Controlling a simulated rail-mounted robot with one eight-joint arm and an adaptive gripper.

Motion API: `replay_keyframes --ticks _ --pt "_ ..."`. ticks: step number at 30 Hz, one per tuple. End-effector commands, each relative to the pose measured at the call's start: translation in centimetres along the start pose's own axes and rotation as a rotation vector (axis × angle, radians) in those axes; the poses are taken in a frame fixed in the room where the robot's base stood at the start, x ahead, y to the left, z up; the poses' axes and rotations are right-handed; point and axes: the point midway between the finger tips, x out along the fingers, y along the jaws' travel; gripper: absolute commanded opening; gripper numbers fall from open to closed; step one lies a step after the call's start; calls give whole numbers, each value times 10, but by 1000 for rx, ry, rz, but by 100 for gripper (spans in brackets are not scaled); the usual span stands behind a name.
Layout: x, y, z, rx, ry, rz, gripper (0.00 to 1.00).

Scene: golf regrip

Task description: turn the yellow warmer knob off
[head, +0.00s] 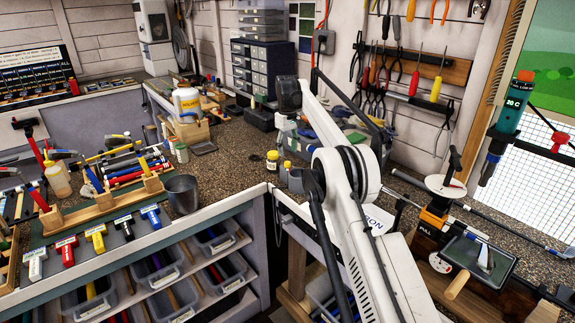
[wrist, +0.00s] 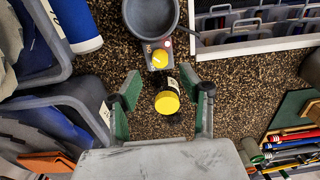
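The yellow warmer knob (wrist: 160,59) sits on the front of a small grey warmer with a round pot (wrist: 151,17), at the top of the wrist view. A small red dot shows beside the knob; I cannot read the knob's setting. A dark jar with a yellow lid (wrist: 167,102) stands just below the knob in that view. My gripper (wrist: 165,90) is open and empty, its green-padded fingers apart on either side of the jar in the picture; I cannot tell its height above it. In the head view my arm partly hides the warmer, and the fingers are not clear.
Grey bins (wrist: 60,95) lie close to the left finger in the wrist view. In the head view the speckled bench (head: 235,150) left of the yellow-capped jar (head: 272,160) is mostly clear.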

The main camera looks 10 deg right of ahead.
Motion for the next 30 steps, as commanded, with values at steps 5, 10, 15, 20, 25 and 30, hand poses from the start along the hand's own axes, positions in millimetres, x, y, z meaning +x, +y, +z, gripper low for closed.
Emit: replay_keyframes --ticks 5,10,15,20,25,30 --pt "27 0 0 0 0 0 40" --pt "47 0 0 0 0 0 40" --pt "55 0 0 0 0 0 40" --pt "56 0 0 0 0 0 40" --pt "56 0 0 0 0 0 32" --pt "56 0 0 0 0 0 9"
